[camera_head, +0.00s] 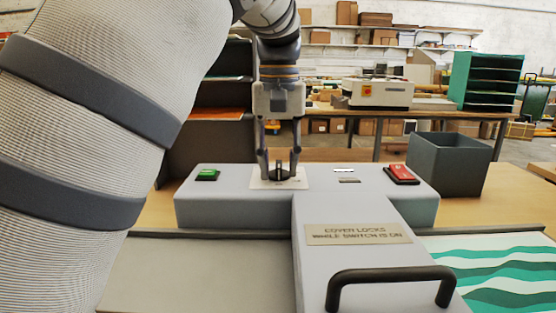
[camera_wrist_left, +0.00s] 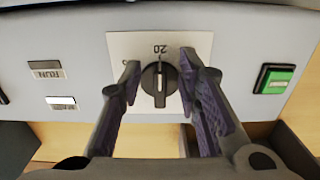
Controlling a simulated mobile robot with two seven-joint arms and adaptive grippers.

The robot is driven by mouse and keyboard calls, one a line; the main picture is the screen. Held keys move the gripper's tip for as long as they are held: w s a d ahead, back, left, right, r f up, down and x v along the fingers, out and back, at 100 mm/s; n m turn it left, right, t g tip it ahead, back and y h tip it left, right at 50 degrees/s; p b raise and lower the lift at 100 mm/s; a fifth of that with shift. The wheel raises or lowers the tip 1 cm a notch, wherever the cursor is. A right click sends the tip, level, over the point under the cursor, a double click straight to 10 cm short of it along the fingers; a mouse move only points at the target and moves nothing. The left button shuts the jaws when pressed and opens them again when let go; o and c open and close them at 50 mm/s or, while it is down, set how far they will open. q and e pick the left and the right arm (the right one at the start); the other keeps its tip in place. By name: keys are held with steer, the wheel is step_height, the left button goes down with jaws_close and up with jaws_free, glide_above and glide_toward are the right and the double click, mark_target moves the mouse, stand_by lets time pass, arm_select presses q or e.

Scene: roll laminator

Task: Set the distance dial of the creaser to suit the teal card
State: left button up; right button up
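The creaser (camera_head: 245,208) is a pale grey machine. Its distance dial (camera_wrist_left: 160,85) is a dark round knob with a light pointer bar, on a white scale plate (camera_wrist_left: 140,45). The number 20 shows upside down by the knob in the left wrist view; other marks are mostly hidden. My left gripper (camera_head: 279,178) points down at the plate, with its fingers apart on either side of the knob (camera_wrist_left: 160,72). I cannot tell whether they touch it. A teal-and-white wavy card (camera_head: 500,265) lies at right. My right gripper is not in view.
A green button (camera_head: 207,175) and a red switch (camera_head: 402,174) flank the plate. A cover with a black handle (camera_head: 390,275) and a lock notice (camera_head: 358,234) stands in front. A grey bin (camera_head: 448,165) is behind right. Shelves and benches fill the background.

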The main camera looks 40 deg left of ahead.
arm_select(q)
steer(key=shift+c, duration=0.2)
jaws_close()
steer(key=shift+n, duration=0.3)
steer(key=n, duration=0.3)
steer(key=w+n, duration=0.1)
steer(key=n, duration=0.1)
steer(key=shift+d+r+n, duration=0.1)
steer(key=shift+d+n, duration=0.15)
steer(key=shift+n, duration=0.05)
steer(key=n, duration=0.5)
steer(key=shift+w, duration=0.35)
steer(key=shift+n, duration=0.4)
steer(key=shift+o, duration=0.2)
jaws_free()
